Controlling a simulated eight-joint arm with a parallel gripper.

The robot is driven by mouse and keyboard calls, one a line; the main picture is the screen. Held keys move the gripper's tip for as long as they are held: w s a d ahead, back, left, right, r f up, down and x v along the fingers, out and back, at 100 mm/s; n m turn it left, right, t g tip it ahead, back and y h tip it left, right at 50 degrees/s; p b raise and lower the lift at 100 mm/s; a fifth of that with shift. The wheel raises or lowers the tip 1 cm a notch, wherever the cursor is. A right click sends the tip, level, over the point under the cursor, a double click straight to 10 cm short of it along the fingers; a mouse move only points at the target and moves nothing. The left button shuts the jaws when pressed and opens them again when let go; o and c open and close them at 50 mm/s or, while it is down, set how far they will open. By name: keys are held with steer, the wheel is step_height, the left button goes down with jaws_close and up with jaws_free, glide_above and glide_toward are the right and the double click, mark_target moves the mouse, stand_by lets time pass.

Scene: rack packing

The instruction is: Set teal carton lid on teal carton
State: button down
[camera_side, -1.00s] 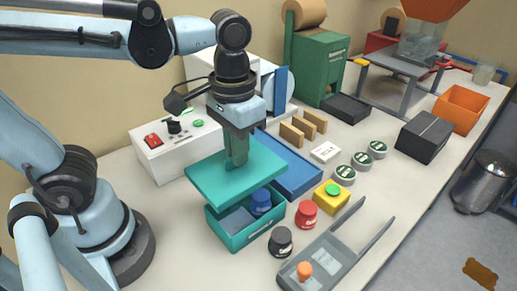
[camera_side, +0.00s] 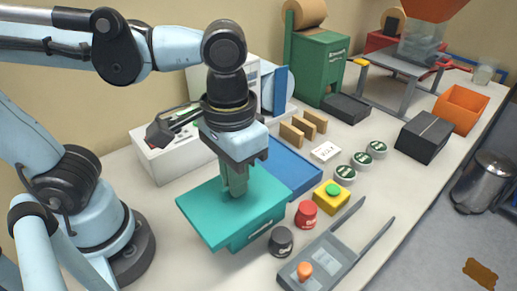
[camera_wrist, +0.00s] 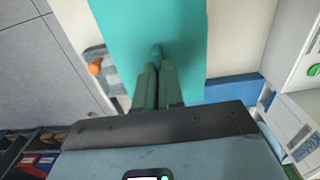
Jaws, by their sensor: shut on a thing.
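The teal carton lid (camera_side: 215,222) is a flat teal plate. My gripper (camera_side: 236,190) is shut on its grip near the middle of the plate. The lid is over the teal carton (camera_side: 258,236), whose front wall shows below it. The lid looks turned relative to the carton and reaches out past it to the left. I cannot tell whether the lid touches the carton's rim. The carton's inside is hidden by the lid. In the wrist view the lid (camera_wrist: 130,50) fills the upper middle, with my gripper (camera_wrist: 157,60) on its grip.
A black-capped jar (camera_side: 280,241) and a red one (camera_side: 306,214) stand close to the carton's right. A yellow box with a green button (camera_side: 332,195), a blue tray (camera_side: 290,167) and a grey tray with an orange knob (camera_side: 325,258) are nearby. A white control box (camera_side: 178,162) stands behind.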

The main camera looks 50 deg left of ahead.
steer(key=w+a+f, duration=0.2)
steer(key=w, duration=0.1)
steer(key=w+a+f, duration=0.1)
steer(key=shift+w+a+f, duration=0.35)
steer(key=shift+w, duration=0.05)
steer(key=shift+f, duration=2)
steer(key=shift+f, duration=0.6)
steer(key=c, duration=1.3)
jaws_free()
steer(key=shift+o, duration=0.2)
steer(key=shift+r, duration=0.1)
step_height(320, 180, up, 13)
steer(key=shift+f, duration=0.2)
steer(key=shift+a, duration=0.1)
steer(key=w+a+f+t, duration=0.3)
steer(key=a+f+t, duration=0.3)
steer(key=a, duration=0.3)
steer(key=shift+w+a+t, duration=0.3)
steer(key=shift+a+t, duration=0.1)
steer(key=shift+t, duration=0.2)
